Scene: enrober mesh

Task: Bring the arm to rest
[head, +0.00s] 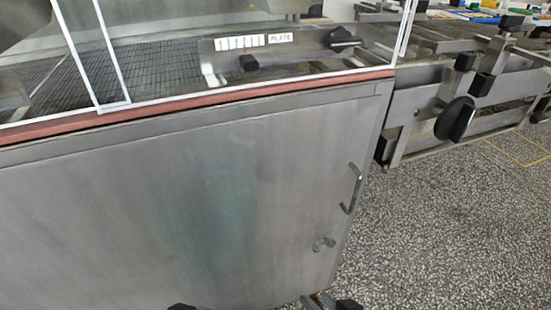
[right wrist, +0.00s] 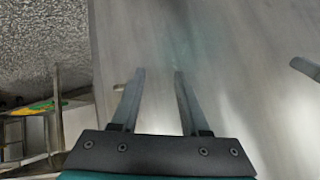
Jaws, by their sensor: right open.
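My right gripper (right wrist: 160,76) is open and empty in the right wrist view. Its two grey fingers stand apart with bare steel panel behind them. In the head view only small metal tips at the bottom edge seem to be this gripper (head: 317,299); the rest is cut off. It is low in front of the machine's steel front panel (head: 190,200). Whether it touches the panel cannot be told. My left gripper cannot be made out.
A bent handle (head: 351,188) and a small latch (head: 323,243) stick out from the panel. Above are a red-brown ledge (head: 200,107), clear guards and a mesh belt (head: 150,62). A conveyor frame with a black knob (head: 455,119) stands right. Speckled floor (head: 450,230) is open there.

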